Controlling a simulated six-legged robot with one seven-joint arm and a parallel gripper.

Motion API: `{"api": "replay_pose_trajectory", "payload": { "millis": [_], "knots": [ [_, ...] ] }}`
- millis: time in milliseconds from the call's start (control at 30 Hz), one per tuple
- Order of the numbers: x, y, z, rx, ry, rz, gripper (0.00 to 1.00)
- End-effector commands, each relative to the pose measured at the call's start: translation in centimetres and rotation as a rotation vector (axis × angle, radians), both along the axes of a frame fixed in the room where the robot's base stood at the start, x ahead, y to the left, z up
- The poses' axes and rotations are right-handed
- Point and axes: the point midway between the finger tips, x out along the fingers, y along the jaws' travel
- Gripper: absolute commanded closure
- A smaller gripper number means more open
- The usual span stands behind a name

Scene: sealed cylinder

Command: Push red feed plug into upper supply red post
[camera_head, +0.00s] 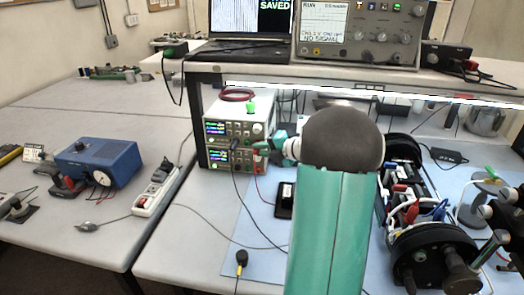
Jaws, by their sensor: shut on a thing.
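Two white bench supplies with lit displays are stacked under the shelf: the upper supply (214,127) and the lower supply (214,156). My gripper (259,147) is small in view, at the right side of their fronts, around the height where the two units meet. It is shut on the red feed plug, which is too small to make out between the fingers. A thin red lead (258,186) hangs below the gripper. The upper red post cannot be told apart, and I cannot tell whether the plug touches it. My arm hides the area to the right.
A coiled red cable (238,95) and a green item (251,107) are on top of the upper supply. A black lead (240,195) runs down from the lower supply. A black meter (285,200) lies on the blue mat. A black cable reel (435,258) stands right of my arm.

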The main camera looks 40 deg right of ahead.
Motion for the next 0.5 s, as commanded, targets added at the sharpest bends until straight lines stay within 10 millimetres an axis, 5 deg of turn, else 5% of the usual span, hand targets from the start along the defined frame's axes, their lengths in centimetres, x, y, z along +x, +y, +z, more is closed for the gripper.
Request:
{"api": "replay_pose_trajectory", "payload": {
  "millis": [333, 367, 500],
  "knots": [
    [0.41, -0.53, 0.04, -0.001, 0.0, 0.0, 1.0],
    [0.4, -0.52, 0.04, -0.002, 0.0, 0.001, 0.77],
    [0.39, -0.5, 0.04, -0.001, 0.0, 0.0, 0.55]
  ]
}}
